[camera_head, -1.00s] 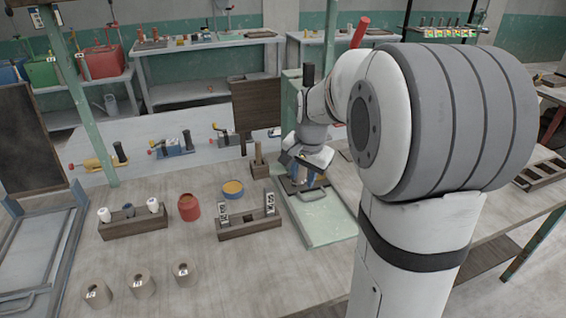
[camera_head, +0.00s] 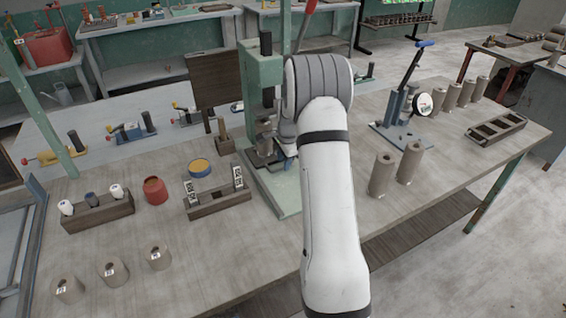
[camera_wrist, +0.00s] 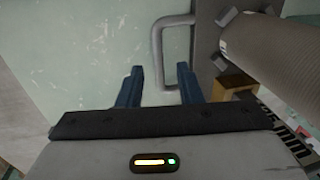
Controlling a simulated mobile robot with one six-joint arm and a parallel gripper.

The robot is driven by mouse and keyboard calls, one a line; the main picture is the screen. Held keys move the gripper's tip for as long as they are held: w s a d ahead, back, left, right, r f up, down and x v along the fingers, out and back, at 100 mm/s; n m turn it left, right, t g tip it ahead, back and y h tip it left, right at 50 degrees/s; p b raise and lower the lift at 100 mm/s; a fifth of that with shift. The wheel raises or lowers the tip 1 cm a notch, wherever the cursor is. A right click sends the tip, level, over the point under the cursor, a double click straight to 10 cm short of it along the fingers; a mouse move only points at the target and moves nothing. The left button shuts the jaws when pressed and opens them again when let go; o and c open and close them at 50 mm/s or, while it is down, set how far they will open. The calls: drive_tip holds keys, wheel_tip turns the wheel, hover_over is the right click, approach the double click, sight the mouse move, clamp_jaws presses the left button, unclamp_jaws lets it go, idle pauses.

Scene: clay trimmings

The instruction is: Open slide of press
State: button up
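The green press (camera_head: 262,75) stands on the bench with its pale green base (camera_head: 285,198) toward me. Its slide is a dark plate with a grey loop handle, low in the press. In the wrist view, the handle (camera_wrist: 157,45) sticks out to the left from the dark plate (camera_wrist: 206,40). My gripper (camera_wrist: 160,78) is open, with one blue finger on each side of the handle's long bar in the picture. I cannot tell whether either finger touches it. In the head view, my arm hides the handle and most of the gripper.
A ribbed grey-brown cylinder (camera_wrist: 272,50) is close to the gripper's right. Left of the press are a dark rack (camera_head: 218,200), a blue-and-yellow tin (camera_head: 199,168) and a red pot (camera_head: 155,190). Brown cylinders (camera_head: 381,175) and a blue-handled tool (camera_head: 403,110) stand to the right.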

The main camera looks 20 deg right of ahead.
drive_tip(key=shift+w+f, duration=0.2)
drive_tip(key=shift+f, duration=0.75)
drive_tip(key=shift+c, duration=0.3)
clamp_jaws()
